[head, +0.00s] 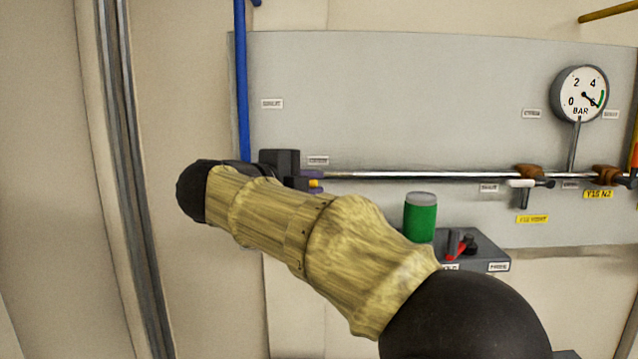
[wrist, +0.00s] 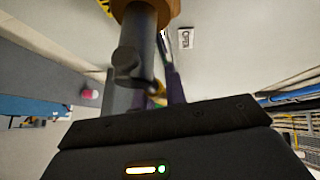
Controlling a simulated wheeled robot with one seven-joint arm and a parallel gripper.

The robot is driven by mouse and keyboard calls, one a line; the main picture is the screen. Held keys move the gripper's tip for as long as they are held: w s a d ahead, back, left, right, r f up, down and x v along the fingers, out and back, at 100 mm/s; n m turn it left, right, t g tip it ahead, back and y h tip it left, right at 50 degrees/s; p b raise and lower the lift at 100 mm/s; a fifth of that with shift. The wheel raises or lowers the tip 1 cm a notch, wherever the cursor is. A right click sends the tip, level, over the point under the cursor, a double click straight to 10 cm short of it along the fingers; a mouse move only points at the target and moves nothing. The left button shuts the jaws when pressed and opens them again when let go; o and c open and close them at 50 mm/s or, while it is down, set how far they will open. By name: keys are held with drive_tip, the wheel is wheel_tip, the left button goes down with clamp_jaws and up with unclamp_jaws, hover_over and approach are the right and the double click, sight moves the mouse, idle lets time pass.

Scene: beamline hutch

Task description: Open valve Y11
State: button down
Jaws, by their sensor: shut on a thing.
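My gripper (head: 312,181) is at the left end of the horizontal pipe on the grey panel, and my arm covers much of that area. In the wrist view, my gripper (wrist: 158,92) is shut on a grey valve handle (wrist: 141,50), which hangs from a brown round valve body (wrist: 150,14). Purple-grey fingers show beside the handle. A small yellow patch shows between the fingers, with no readable text. I cannot read a Y11 tag in either view, and the handle is hidden in the head view.
Farther right are a valve (head: 522,185) tagged Y12 VENT, a Y15 N2 tag (head: 598,195) and a pressure gauge (head: 580,94). A green cylinder (head: 420,218) and a grey box with a red lever (head: 480,249) sit below. A blue pipe (head: 241,80) runs vertically at left.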

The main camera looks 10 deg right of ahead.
drive_tip(key=shift+f, duration=0.1)
drive_tip(key=c, duration=1.4)
unclamp_jaws()
drive_tip(key=shift+c, duration=0.2)
drive_tip(key=shift+s+a, duration=0.1)
drive_tip(key=shift+a, duration=0.05)
drive_tip(key=b+v, duration=0.4)
drive_tip(key=v, duration=1.3)
